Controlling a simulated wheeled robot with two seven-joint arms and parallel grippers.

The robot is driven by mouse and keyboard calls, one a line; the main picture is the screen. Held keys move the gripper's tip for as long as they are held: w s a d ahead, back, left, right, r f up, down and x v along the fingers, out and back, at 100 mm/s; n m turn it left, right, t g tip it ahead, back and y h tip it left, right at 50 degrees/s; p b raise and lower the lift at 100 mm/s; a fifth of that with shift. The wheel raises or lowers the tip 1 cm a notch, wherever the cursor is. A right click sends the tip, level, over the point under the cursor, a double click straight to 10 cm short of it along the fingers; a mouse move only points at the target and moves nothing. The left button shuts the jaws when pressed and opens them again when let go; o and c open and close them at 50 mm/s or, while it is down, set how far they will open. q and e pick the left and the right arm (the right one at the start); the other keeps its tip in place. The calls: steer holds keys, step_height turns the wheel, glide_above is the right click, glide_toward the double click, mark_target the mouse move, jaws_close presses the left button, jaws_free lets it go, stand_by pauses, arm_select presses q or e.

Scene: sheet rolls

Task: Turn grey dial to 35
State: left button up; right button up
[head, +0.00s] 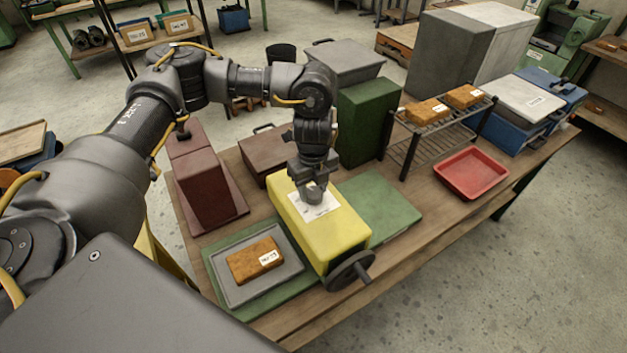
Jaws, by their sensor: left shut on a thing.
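A yellow machine housing (342,236) stands on the table with a white scale sheet (327,208) on its top. My left gripper (314,193) points down onto this sheet and is shut on the grey dial, which is mostly hidden under the fingers. The dial's pointer and the scale numbers are too small and covered to read. A dark handwheel (349,271) sits on the housing's near end, apart from the gripper. My right gripper is not in view.
A grey tray with a labelled orange-brown block (255,261) lies left of the housing on a green plate. Maroon blocks (203,183), a dark green box (367,120), a wire rack (436,125) and a red tray (471,173) stand around. The table's front right is clear.

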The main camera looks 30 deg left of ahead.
arm_select(q)
steer(key=n+p, duration=0.2)
steer(key=n, duration=0.1)
steer(key=n+p, duration=0.1)
steer(key=p, duration=0.1)
steer(key=shift+r+n, duration=0.25)
steer(key=shift+n, duration=0.05)
steer(key=shift+n+p, duration=0.6)
steer(key=shift+n, duration=0.5)
steer(key=shift+f+n+p, duration=0.15)
steer(key=shift+n+p, duration=0.2)
steer(key=shift+n, duration=0.35)
steer(key=o, duration=1)
steer(key=shift+s, duration=0.1)
